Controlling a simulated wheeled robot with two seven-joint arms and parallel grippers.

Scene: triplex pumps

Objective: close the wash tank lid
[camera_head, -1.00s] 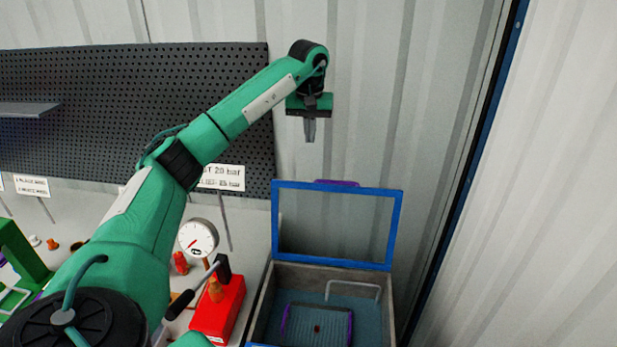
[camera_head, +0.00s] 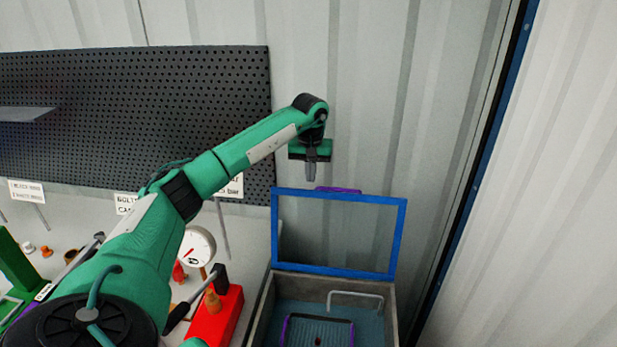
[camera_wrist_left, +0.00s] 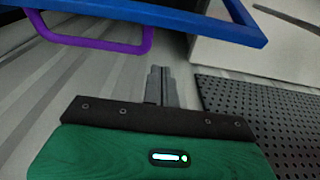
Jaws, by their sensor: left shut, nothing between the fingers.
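The wash tank lid (camera_head: 398,236) is a blue frame with a clear middle, standing upright and open at the back of the tank. A purple handle (camera_head: 338,189) is on its top edge. In the left wrist view the blue frame (camera_wrist_left: 190,22) and purple handle (camera_wrist_left: 105,44) cross the top. The grey wash tank (camera_head: 262,310) sits below the lid. My left gripper (camera_head: 310,180) points down just above the lid's top edge, a little left of the handle, apart from it. Its fingers (camera_wrist_left: 161,72) are together and empty. My right gripper is not in view.
A purple-handled basket (camera_head: 284,330) and a bent light rod (camera_head: 355,294) are in the tank. A red block (camera_head: 220,315) and a dial gauge (camera_head: 197,246) stand left of it. A perforated board (camera_head: 120,120) and corrugated wall (camera_head: 430,100) are behind; a dark-blue post (camera_head: 480,170) is right.

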